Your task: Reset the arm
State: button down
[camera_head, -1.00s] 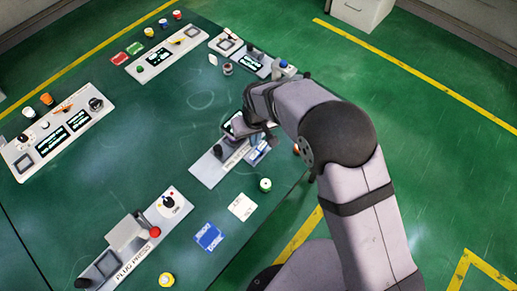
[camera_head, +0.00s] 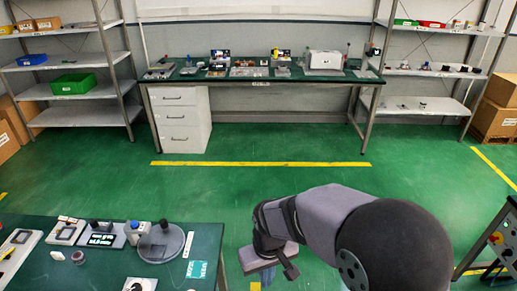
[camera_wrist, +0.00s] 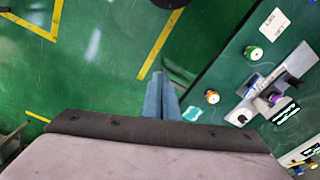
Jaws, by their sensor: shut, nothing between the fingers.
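My arm shows in the head view at the lower right. My gripper (camera_head: 268,277) hangs down over the green floor, just right of the near green table (camera_head: 60,270). In the wrist view the two blue-grey fingers (camera_wrist: 160,98) lie together, shut and empty. They point at the floor beside the table edge, apart from any object.
The near table carries device panels, a grey round-based device (camera_head: 162,243) and a teal card (camera_head: 197,270). The wrist view shows a panel with knobs (camera_wrist: 262,98). A far workbench (camera_head: 255,80), shelves (camera_head: 75,62) and a right-hand cart (camera_head: 497,240) stand around clear floor.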

jog(key=s+d+r+m, duration=0.1)
jog(key=s+d+m, duration=0.3)
jog(key=s+d, duration=0.6)
jog(key=d, duration=0.3)
jog(key=shift+d+g, duration=0.15)
jog(key=shift+g, duration=0.15)
